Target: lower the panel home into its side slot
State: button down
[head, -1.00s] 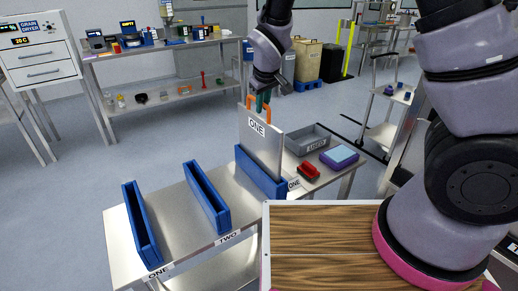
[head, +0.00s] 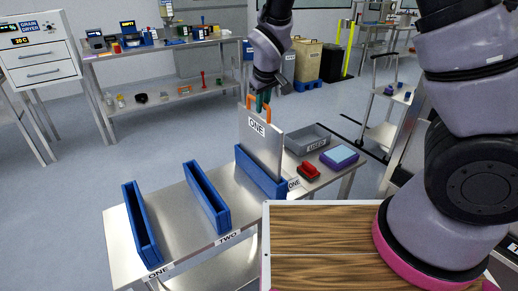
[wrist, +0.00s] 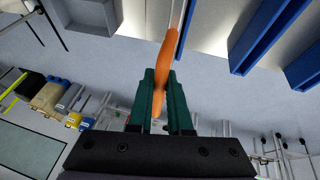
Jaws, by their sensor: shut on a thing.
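The pale panel (head: 261,143), marked ONE, stands upright in the blue slot holder (head: 261,173) at the right of the steel table. Its lower edge is hidden behind the holder's wall, so I cannot tell how deep it sits. My gripper (head: 263,100) is above the panel, shut on its orange handle (head: 269,114). In the wrist view, the green fingers of my gripper (wrist: 158,80) stand on both sides of the orange handle (wrist: 168,55). Two empty blue slot holders stand further left, the middle one (head: 207,197) by a TWO label and the left one (head: 142,224) by a ONE label.
A grey tray (head: 308,140), a red object (head: 309,171) and a blue-topped block (head: 339,157) lie right of the panel. A wood-grained surface (head: 320,245) is in front. The steel tabletop (head: 175,205) is bare between the left and middle holders.

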jog(key=shift+r, duration=5.55)
